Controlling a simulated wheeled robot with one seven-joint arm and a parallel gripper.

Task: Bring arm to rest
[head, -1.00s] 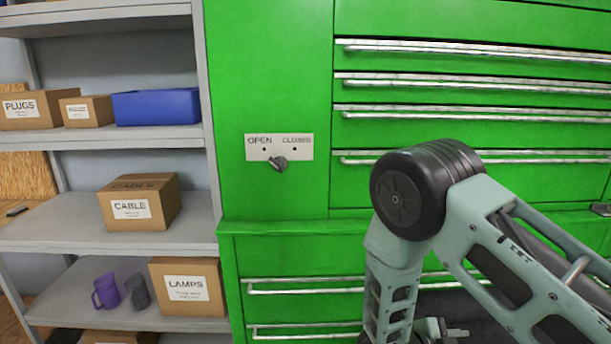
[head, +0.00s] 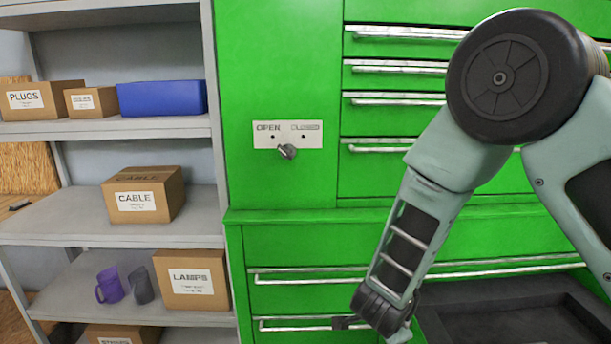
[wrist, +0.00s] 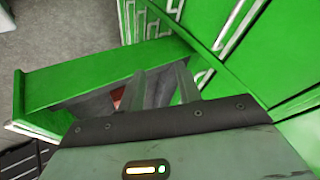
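My arm fills the right of the head view, its lower link slanting down to the left in front of the green cabinet (head: 284,218). Its wrist end is low in the picture, and my gripper is mostly hidden there. In the wrist view my gripper (wrist: 158,82) shows two grey fingers set apart with a gap between them. They look empty. Beyond and below them is a pulled-out green drawer (wrist: 95,76) with a small reddish thing (wrist: 118,97) partly visible inside. I cannot tell whether the fingers touch the drawer.
A plate (head: 312,134) marked OPEN and CLOSED carries a knob (head: 287,151). Grey shelves (head: 70,215) at left hold labelled boxes, a blue bin (head: 162,99) and two cups. A dark open tray or drawer (head: 515,318) lies at lower right. Grey floor (wrist: 50,30) is clear.

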